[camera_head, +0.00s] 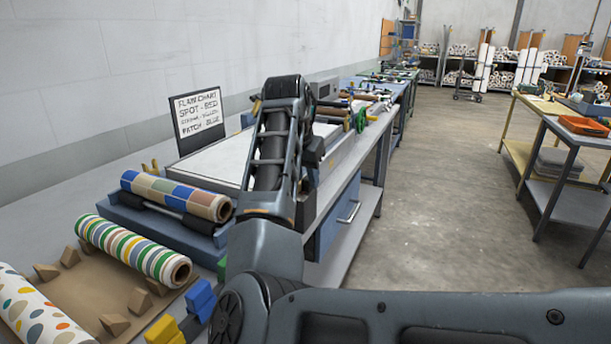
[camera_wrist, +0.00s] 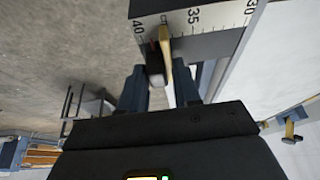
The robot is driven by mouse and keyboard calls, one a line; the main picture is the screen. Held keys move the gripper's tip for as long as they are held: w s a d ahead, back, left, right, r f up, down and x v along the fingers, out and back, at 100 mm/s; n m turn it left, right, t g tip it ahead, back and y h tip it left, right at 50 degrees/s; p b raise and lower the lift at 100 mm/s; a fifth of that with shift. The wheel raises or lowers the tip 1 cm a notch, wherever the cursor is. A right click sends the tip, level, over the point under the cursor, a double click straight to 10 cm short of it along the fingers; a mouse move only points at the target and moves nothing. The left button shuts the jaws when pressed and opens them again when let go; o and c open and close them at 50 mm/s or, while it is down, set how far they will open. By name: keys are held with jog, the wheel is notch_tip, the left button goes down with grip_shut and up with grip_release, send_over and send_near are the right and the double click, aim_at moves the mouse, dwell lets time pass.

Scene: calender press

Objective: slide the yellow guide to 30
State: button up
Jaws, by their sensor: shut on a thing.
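The yellow guide (camera_wrist: 166,52) is in the upper middle of the wrist view, at the edge of a pale scale (camera_wrist: 215,18) printed 40, 35 and 30. It stands between the 40 and 35 marks, roughly midway. A dark block with a pale end (camera_wrist: 155,62) is beside it. My gripper (camera_wrist: 159,82) has its two blue-grey fingers on either side of the guide and is shut on it; the exact contact is partly hidden. In the head view my arm hides the guide and the gripper.
The bench holds a checked roll (camera_head: 178,194), a striped roll (camera_head: 132,248) and a dotted roll (camera_head: 35,310). A sign (camera_head: 198,118) stands behind a white bed. The floor (camera_head: 450,170) to the right is clear. Another yellow piece (camera_wrist: 289,128) shows at the wrist view's right.

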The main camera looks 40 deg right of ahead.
grip_shut()
jog(key=shift+w, duration=0.1)
jog(key=w+a, duration=0.1)
jog(key=w, duration=0.1)
jog(key=w+a, duration=0.1)
jog(key=w, duration=0.2)
jog(key=w+a, duration=0.1)
jog(key=w, duration=0.2)
jog(key=shift+w+p, duration=0.25)
jog(key=shift+p, duration=0.15)
jog(key=o, duration=0.6)
grip_release()
jog(key=shift+a, duration=0.1)
jog(key=shift+b+v, duration=0.35)
jog(key=shift+v, duration=3.55)
